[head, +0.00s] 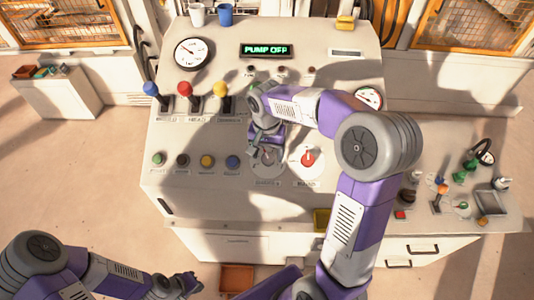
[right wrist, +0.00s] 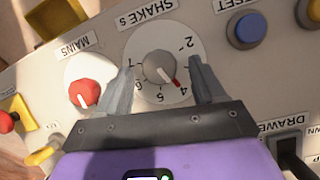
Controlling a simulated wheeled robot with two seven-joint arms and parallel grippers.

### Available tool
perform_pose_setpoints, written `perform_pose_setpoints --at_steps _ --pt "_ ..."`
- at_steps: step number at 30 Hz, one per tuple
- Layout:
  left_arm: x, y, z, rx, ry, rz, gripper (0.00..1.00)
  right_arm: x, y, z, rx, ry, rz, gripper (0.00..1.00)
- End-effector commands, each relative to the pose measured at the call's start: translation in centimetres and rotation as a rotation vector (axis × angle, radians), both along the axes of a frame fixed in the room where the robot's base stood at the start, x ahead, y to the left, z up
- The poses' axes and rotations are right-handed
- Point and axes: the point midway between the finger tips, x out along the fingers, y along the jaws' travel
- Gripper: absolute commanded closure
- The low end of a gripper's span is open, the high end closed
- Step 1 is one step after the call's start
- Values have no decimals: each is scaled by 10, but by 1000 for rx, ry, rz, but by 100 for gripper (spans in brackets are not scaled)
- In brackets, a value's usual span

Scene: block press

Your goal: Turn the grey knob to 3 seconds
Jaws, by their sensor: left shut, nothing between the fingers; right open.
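The grey knob (right wrist: 159,68) sits on a white round dial marked with numbers, under the label SHAKE s. Its red pointer is near the 4. The 2 shows on the dial, but the 3 is not visible beside my finger. My right gripper (right wrist: 161,66) is open, with one finger on each side of the knob and gaps between. In the head view my right gripper (head: 267,150) is over the dial and largely hides the knob. My left gripper (head: 190,284) is shut and empty, low at the left, away from the panel.
A red MAINS knob (head: 308,158) is right of the grey knob, and a blue button (head: 232,161) is to its left. Levers with blue, red (head: 185,90) and yellow balls stand higher up. The display (head: 266,50) reads PUMP OFF.

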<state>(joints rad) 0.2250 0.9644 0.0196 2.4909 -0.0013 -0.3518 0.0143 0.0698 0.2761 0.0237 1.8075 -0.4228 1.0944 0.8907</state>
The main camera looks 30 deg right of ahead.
Motion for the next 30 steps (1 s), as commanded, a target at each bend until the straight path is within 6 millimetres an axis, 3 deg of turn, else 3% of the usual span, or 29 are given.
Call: perform_pose_setpoints --at_steps 4,12,23,30 --pt "0 0 0 0 0 0 100 0 0 -11 0 0 1 31" --pt "0 0 0 0 0 0 100 0 0 -12 -1 -1 1 31" --pt "0 0 0 0 0 0 100 0 0 -12 0 0 1 85" --pt "0 0 1 0 0 0 100 0 0 -12 -7 4 18 87"
